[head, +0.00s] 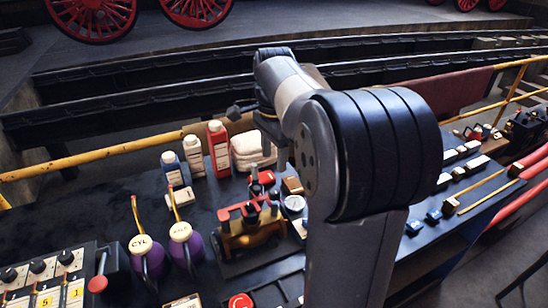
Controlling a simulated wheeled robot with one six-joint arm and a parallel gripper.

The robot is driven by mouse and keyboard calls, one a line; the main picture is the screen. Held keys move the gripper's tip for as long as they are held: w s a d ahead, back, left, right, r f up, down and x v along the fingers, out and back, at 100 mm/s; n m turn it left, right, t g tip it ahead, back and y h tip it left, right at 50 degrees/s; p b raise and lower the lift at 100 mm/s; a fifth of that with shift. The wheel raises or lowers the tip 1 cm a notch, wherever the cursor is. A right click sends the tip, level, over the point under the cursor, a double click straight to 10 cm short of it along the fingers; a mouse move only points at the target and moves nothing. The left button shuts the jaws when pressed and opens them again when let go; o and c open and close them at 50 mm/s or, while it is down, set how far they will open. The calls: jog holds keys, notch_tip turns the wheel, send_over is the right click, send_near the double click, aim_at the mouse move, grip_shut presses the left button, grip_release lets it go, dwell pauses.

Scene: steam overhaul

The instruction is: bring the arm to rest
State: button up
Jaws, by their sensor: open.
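My arm rises through the middle of the head view, with its large dark elbow in front. Its forearm reaches back and the wrist bends down over the bench. My gripper (277,158) points down, partly hidden behind my own arm, above the bench near a white folded cloth and a brass-coloured fitting with red handles (250,228). I take it as open, with nothing seen held in it.
Small blocks and brushes lie right of my arm. A yellow rail (85,161) runs behind.

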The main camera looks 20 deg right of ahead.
aim_at(274, 190)
jog(key=shift+f, duration=0.1)
notch_tip(274, 190, down, 11)
jog(key=shift+r+p, duration=0.1)
jog(key=shift+p, duration=0.4)
jog(key=shift+r, duration=0.1)
dwell(0.4)
